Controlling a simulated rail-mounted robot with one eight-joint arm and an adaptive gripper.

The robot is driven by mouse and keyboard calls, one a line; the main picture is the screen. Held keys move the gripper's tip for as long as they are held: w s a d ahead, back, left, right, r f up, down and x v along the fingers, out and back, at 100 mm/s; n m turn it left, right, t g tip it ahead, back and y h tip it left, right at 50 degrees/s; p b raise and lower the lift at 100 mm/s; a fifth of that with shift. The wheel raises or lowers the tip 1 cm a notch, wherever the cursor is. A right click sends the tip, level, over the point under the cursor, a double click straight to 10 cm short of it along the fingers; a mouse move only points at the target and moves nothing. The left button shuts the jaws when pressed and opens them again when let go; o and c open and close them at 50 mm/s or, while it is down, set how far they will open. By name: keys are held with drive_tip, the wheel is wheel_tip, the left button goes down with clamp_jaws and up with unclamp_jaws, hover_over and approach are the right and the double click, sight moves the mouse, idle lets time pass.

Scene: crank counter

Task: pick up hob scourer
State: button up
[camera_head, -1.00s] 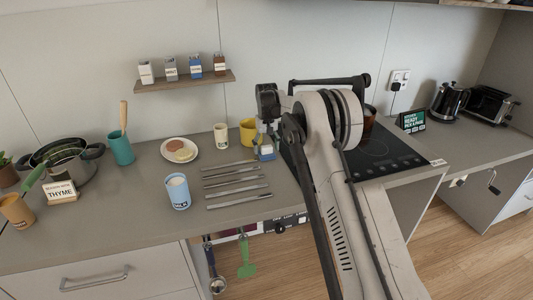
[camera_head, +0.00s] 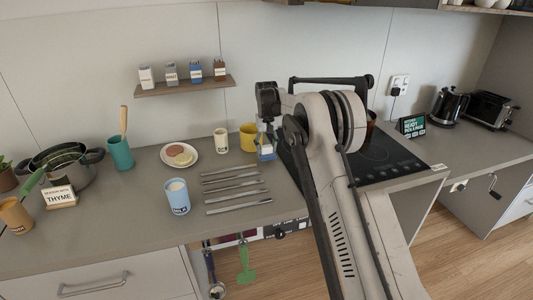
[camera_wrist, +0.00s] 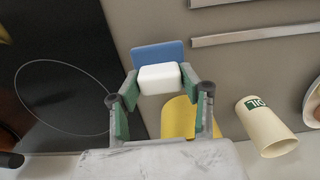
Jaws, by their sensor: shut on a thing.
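The hob scourer, a white block with a blue side, is between the fingers of my gripper (camera_wrist: 161,85) in the wrist view. Its white part (camera_wrist: 160,79) faces the camera and the blue part (camera_wrist: 157,55) shows beyond it. My gripper is shut on it. In the head view the scourer (camera_head: 266,153) shows small at the left edge of the hob, beside the yellow mug. My arm hides most of the gripper there. I cannot tell whether the scourer touches the counter.
The yellow mug (camera_head: 248,136) and a cream cup (camera_head: 220,141) stand close by. The black hob (camera_head: 375,155) is on the right. Several metal utensils (camera_head: 235,190) lie on the counter in front. A shelf with small jars (camera_head: 185,86) hangs on the wall.

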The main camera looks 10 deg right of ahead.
drive_tip(key=shift+s+a+r, duration=0.1)
drive_tip(key=shift+a+r, duration=0.05)
drive_tip(key=shift+r, duration=0.8)
drive_tip(key=s+a+r+b, duration=0.1)
drive_tip(key=s+a+r, duration=0.4)
drive_tip(key=a, duration=0.4)
drive_tip(key=shift+s+a+r+b, duration=0.3)
drive_tip(key=shift+s+a+r, duration=0.1)
drive_tip(key=shift+r, duration=0.4)
